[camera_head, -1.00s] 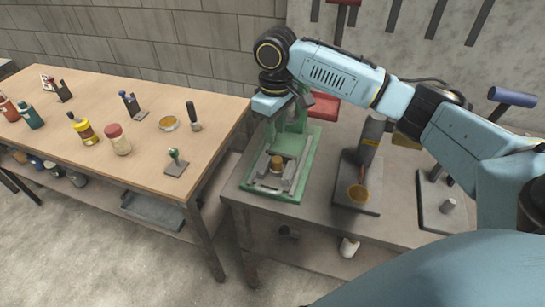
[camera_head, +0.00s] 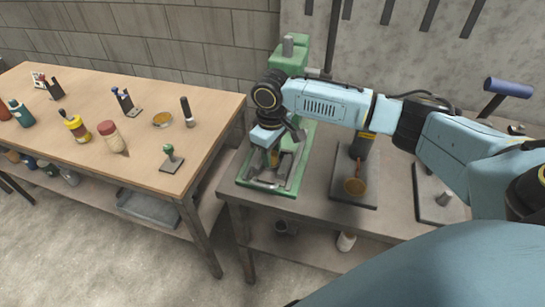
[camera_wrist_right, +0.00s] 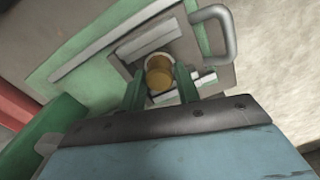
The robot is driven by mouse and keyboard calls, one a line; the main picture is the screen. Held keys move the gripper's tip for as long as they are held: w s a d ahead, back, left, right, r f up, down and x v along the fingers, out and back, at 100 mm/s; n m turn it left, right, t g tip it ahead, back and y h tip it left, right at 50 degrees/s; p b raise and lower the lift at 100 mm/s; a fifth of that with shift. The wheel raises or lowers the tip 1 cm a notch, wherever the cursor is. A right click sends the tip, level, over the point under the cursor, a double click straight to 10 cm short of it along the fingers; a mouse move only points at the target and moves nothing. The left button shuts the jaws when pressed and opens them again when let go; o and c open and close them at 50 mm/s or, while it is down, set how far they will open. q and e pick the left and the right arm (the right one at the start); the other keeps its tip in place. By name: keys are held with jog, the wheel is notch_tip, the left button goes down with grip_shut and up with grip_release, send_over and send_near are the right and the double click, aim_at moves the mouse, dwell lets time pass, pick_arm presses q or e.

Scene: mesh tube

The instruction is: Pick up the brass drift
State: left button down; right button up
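The brass drift (camera_wrist_right: 159,72) is a short golden cylinder standing in the vise-like fixture on the green press base (camera_head: 241,183). In the head view the drift (camera_head: 274,159) shows only partly, below my right gripper (camera_head: 273,153). In the right wrist view the two fingers of my right gripper (camera_wrist_right: 160,88) are apart, one on each side of the drift, with a gap to it on both sides. How far down the fingers reach along the drift I cannot tell. My left gripper is not in view.
The green press column (camera_head: 288,56) stands right behind my right wrist. A wooden table (camera_head: 75,130) with bottles and tools is at the left. A metal handle (camera_wrist_right: 225,30) sticks out beside the drift.

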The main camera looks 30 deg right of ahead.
grip_shut()
